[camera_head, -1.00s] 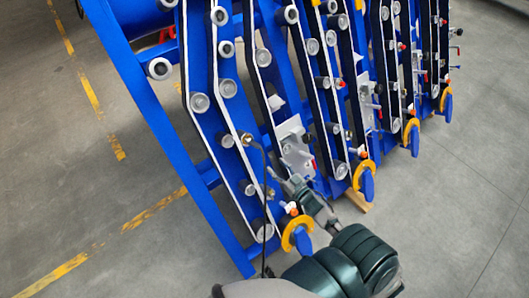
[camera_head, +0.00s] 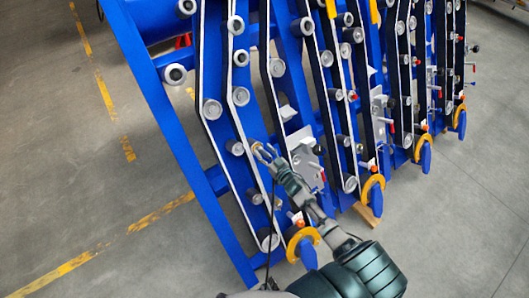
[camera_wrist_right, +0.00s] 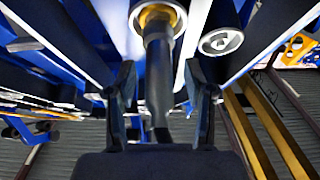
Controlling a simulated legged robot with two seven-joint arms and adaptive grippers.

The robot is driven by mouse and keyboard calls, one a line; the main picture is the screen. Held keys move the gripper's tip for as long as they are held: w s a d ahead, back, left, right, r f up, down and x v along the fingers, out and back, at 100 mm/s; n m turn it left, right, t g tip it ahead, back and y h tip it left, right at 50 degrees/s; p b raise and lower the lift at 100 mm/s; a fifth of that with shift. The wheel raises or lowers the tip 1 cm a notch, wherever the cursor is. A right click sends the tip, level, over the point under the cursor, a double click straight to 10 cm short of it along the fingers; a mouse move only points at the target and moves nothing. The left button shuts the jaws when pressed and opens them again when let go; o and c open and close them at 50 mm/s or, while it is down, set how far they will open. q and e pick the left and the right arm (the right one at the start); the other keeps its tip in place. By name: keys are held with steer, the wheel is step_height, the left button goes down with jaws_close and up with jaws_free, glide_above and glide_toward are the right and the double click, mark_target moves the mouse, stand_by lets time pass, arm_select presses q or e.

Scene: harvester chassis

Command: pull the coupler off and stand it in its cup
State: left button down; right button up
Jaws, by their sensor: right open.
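The coupler (camera_wrist_right: 158,45) shows in the right wrist view as a dark cylinder with a brass ring at its far end, on the blue chassis. A dark hose (camera_wrist_right: 158,95) runs from it toward my wrist. My right gripper (camera_wrist_right: 160,85) is open, with one finger on each side of the hose, just short of the coupler's body. In the head view my right gripper (camera_head: 266,152) is at the coupler (camera_head: 256,146), which is small and partly covered by the fingers. I cannot make out the cup. My left gripper is out of view.
The blue chassis (camera_head: 178,150) carries several rows of rollers and belts close around my right gripper. A grey plate (camera_head: 305,160) is just right of it. Yellow rings (camera_head: 301,243) stand out along the lower edge. The grey floor (camera_head: 80,200) at left is clear.

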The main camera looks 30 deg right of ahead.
mark_target(269, 155)
jaws_close()
steer(key=shift+s+d+r+p, duration=0.1)
steer(key=shift+s+r+p, duration=0.4)
steer(key=shift+s+p, duration=0.35)
steer(key=shift+s+d+r+p, duration=0.1)
steer(key=shift+s+r+p, duration=0.35)
steer(key=shift+s+p, duration=0.4)
steer(key=shift+w, duration=0.1)
steer(key=shift+a, duration=0.4)
steer(key=s+a+r, duration=0.4)
steer(key=a+r, duration=0.3)
steer(key=s+a+r+h, duration=0.1)
steer(key=s+a+r, duration=0.4)
steer(key=a+r, duration=0.2)
steer(key=shift+a+m, duration=0.4)
steer(key=shift+a, duration=0.35)
